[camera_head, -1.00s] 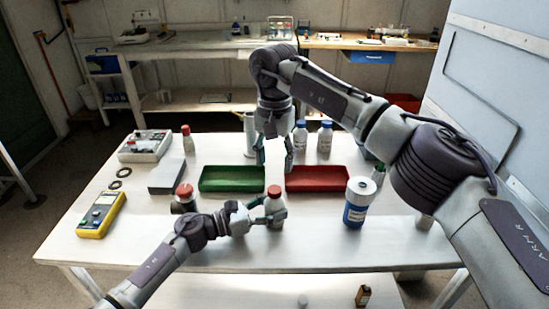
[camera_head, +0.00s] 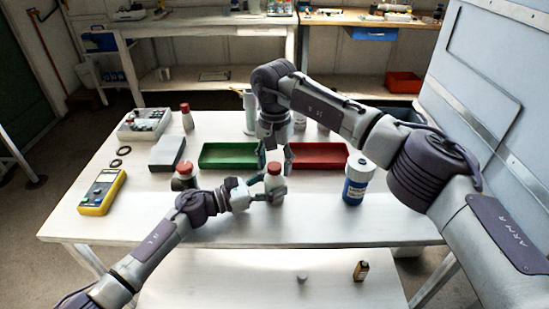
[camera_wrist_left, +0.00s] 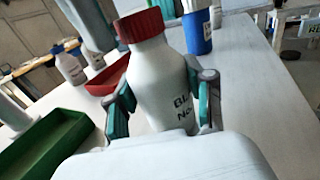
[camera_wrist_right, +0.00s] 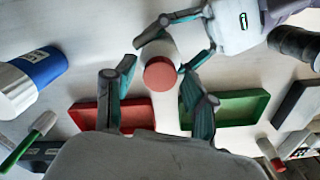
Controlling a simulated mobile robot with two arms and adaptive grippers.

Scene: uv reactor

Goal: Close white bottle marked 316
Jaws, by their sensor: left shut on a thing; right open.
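A white bottle (camera_head: 274,182) with a red cap (camera_head: 274,168) stands upright near the front middle of the table. The left wrist view shows black print on the bottle (camera_wrist_left: 160,85), only partly readable; I cannot make out 316. My left gripper (camera_head: 268,192) is shut around the bottle's body, one finger on each side. The red cap sits on the bottle's mouth; I cannot tell how tight. My right gripper (camera_head: 275,162) is open, pointing down just above the cap. In the right wrist view the cap (camera_wrist_right: 160,73) lies between its spread fingers, with no contact visible.
A green tray (camera_head: 205,165) and a red tray (camera_head: 335,165) lie behind the bottle. A blue-and-white jar (camera_head: 357,180) stands to the right. A dark red-capped bottle (camera_head: 183,178) stands close by my left wrist. A yellow multimeter (camera_head: 101,192) lies at the left.

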